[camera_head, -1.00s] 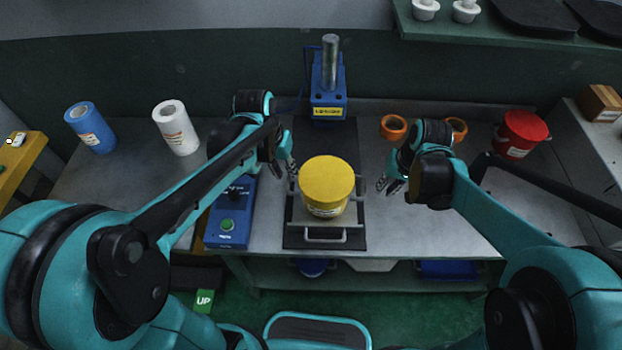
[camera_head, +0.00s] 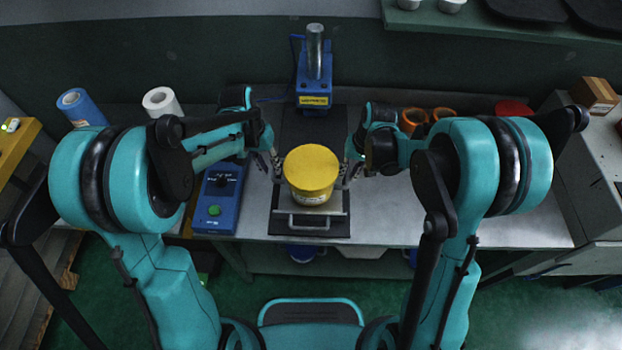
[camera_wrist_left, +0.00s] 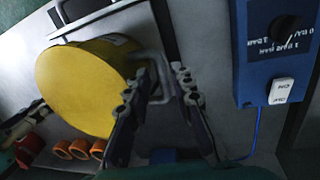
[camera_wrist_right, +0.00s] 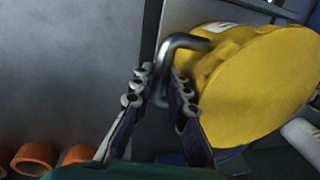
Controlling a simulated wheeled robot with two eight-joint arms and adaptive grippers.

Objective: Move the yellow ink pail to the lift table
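The yellow ink pail (camera_head: 312,166) stands upright on a dark plate (camera_head: 338,225) at the bench front, with grey bar handles around it. My left gripper (camera_head: 278,165) is at its left side. In the left wrist view, its fingers (camera_wrist_left: 158,88) are apart, with a grey handle bar (camera_wrist_left: 165,93) between them. My right gripper (camera_head: 347,165) is at the pail's right side. In the right wrist view, its fingers (camera_wrist_right: 158,90) are apart, with a bent bar (camera_wrist_right: 180,41) between them beside the pail (camera_wrist_right: 255,90). I cannot identify the lift table.
A blue press (camera_head: 314,85) stands behind the pail. A blue control box (camera_head: 217,200) is at its left. Blue and white rolls (camera_head: 161,102) stand at the back left. Orange rings (camera_head: 411,119) and a red pail (camera_head: 513,108) are at the back right.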

